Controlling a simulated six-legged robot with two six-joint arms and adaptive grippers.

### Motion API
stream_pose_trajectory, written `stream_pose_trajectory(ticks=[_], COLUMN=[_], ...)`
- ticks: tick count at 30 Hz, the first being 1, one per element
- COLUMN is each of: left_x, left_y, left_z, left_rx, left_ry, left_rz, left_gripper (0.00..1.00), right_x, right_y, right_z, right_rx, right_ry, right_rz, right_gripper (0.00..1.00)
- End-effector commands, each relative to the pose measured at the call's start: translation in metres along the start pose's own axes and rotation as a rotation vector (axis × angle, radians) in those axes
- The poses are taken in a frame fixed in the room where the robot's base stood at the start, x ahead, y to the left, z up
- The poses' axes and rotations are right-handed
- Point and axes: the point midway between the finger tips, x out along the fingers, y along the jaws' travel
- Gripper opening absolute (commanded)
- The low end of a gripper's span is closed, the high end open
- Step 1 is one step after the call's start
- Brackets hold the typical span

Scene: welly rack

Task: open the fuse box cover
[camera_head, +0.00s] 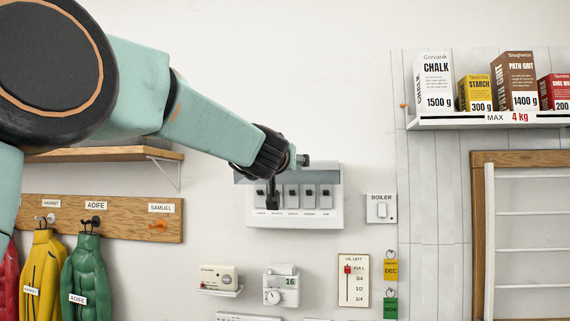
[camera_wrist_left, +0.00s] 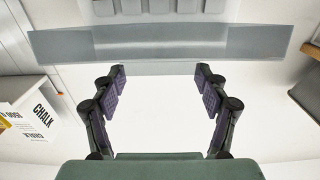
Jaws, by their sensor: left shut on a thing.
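The white fuse box (camera_head: 330,216) is on the wall in the middle of the head view, with a row of dark switches in its open front. Its grey cover (camera_head: 245,178) is tilted up, hinged at the top, and sticks out above the switches. My left gripper (camera_head: 287,177) is at the cover, with its arm hiding part of it. In the left wrist view the cover (camera_wrist_left: 60,44) is a wide grey band, with the fuse box (camera_wrist_left: 160,18) behind it. The gripper fingers (camera_wrist_left: 160,75) are on both sides of a pale strip at the cover's edge. My right gripper is out of view.
A boiler switch (camera_head: 381,208) is right of the fuse box. A thermostat (camera_head: 281,284) and an oil gauge (camera_head: 353,280) are below. A shelf (camera_head: 450,122) with boxes is at upper right. A coat rail (camera_head: 130,215) with coats is at left.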

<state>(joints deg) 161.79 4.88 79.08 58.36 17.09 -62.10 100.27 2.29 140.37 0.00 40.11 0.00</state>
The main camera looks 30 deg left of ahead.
Motion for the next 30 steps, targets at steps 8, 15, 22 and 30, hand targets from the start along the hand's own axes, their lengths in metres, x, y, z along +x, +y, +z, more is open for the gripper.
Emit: stream_pose_trajectory(ticks=[8, 15, 22, 30], left_x=[0.001, 0.0018, 0.0018, 0.0019], left_y=[0.0007, 0.0009, 0.0009, 0.0006], left_z=[0.0047, 0.003, 0.0023, -0.0045], left_rx=[-0.001, 0.0, 0.0, 0.001], left_ry=[-0.009, -0.005, -0.004, -0.002], left_rz=[0.002, 0.002, 0.001, 0.0], left_gripper=[0.78, 0.98, 0.98, 0.98], right_x=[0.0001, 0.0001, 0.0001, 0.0], right_y=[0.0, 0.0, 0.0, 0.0], right_z=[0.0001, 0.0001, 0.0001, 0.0], right_rx=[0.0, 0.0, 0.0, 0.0], right_ry=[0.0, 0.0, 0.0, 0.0], right_rz=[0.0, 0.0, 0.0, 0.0], right_gripper=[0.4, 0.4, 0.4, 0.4])
